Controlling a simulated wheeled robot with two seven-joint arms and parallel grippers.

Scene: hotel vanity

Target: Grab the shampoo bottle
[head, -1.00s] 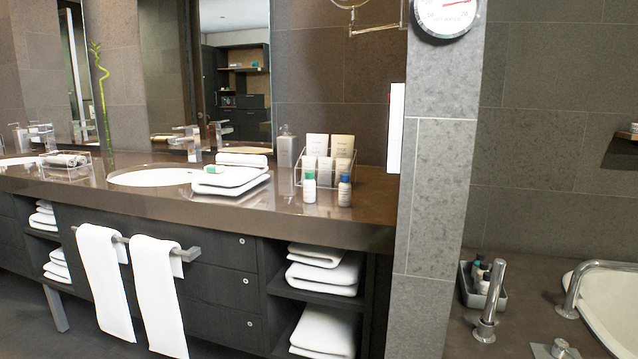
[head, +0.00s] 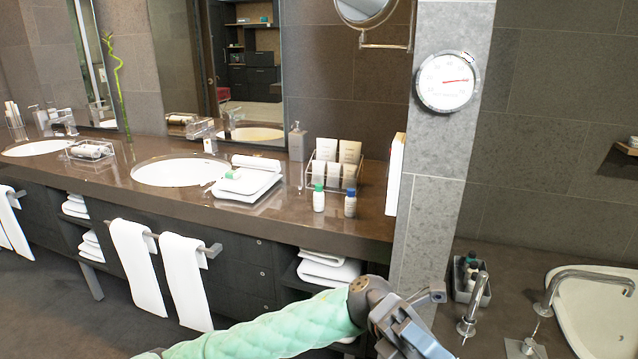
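My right gripper is not in view.
A clear rack (head: 309,174) of tubes stands behind the bottles. Folded towels (head: 246,184) and a sink (head: 165,170) are to the left. A tiled pillar (head: 432,215) and white upright panel (head: 395,175) bound the counter on the right. Counter (head: 285,222) in front of the bottles is bare.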

